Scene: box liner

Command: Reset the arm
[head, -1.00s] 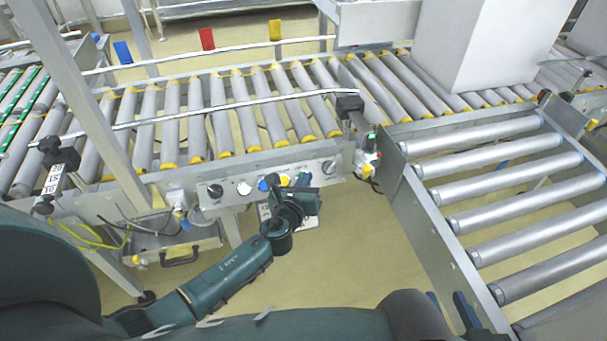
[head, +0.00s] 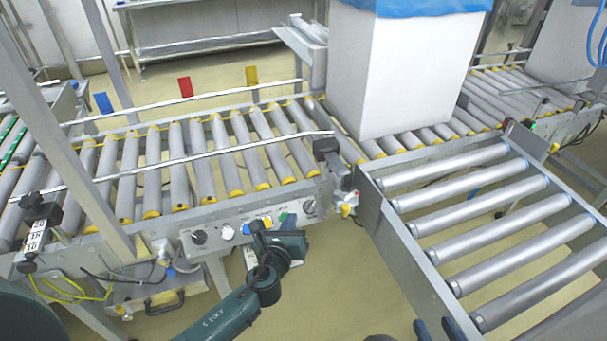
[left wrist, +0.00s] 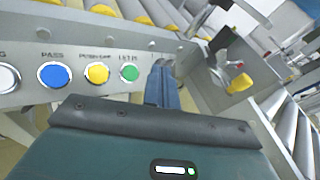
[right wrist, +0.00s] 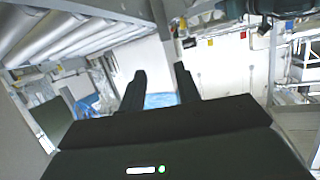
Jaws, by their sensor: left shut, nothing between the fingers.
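My left gripper (head: 262,232) is in front of the control panel (head: 217,233) on the conveyor's side in the head view. In the left wrist view its blue fingers (left wrist: 162,86) are together, with nothing between them, pointing at the panel just right of the green button (left wrist: 129,73). I cannot tell whether they touch the panel. My right gripper (right wrist: 160,88) is open and empty in the right wrist view, its two dark fingers apart.
A white box (head: 385,75) with a blue liner (head: 425,6) stands on the back roller conveyor. A side roller conveyor (head: 480,205) lies to the right. The blue button (left wrist: 54,75) and yellow button (left wrist: 97,74) sit left of the green one. Bare floor (head: 345,285) shows between the conveyors.

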